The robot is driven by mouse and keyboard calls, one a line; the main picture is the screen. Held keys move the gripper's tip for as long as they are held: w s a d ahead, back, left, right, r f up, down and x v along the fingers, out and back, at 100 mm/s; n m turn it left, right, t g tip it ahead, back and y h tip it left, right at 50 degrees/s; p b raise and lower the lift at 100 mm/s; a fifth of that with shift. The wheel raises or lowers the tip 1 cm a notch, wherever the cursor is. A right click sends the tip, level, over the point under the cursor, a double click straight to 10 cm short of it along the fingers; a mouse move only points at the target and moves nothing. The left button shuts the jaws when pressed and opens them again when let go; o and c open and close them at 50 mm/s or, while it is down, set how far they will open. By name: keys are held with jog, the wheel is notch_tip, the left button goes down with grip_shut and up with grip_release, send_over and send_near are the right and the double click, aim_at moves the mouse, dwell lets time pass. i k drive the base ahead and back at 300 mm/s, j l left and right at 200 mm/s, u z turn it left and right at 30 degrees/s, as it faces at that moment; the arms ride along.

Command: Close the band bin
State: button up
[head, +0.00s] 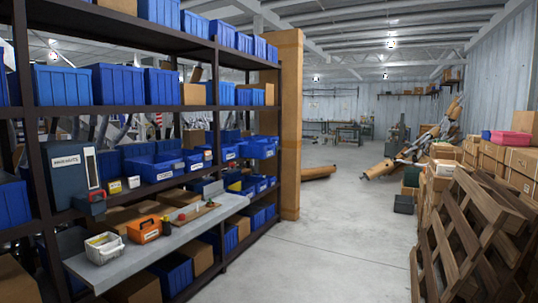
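Several bins could be the band bin; their labels are too small for me to read. A tall grey-blue box (72,177) with a white label stands on the shelf at the left. Blue open-front bins with white labels, one of them near the shelf's middle (153,170), stand to its right. My gripper is not in view.
The dark shelf rack (215,120) fills the left, with the grey bench ledge (185,236) jutting out in front. Wooden pallets (465,240) lean at the right by stacked cardboard boxes (505,160). The concrete floor (330,240) between is clear. A brown tube (318,172) lies farther back.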

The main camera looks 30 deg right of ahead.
aim_at(249, 149)
jog(key=i+l+z, duration=0.2)
jog(key=i+z, duration=0.2)
jog(key=i, duration=0.3)
jog(key=i+z, duration=0.4)
jog(key=i, duration=0.3)
jog(key=i+j+z, duration=0.4)
jog(key=i, duration=0.95)
jog(key=i+u, duration=0.1)
jog(key=i, duration=0.55)
jog(key=i+l, duration=0.15)
jog(key=i, duration=0.5)
jog(key=i+u, duration=0.1)
jog(key=i, duration=0.55)
jog(key=i+l, duration=0.2)
jog(key=i, duration=0.45)
jog(key=i+l, duration=0.1)
jog(key=i, duration=0.55)
jog(key=i+u, duration=0.3)
jog(key=k, duration=0.1)
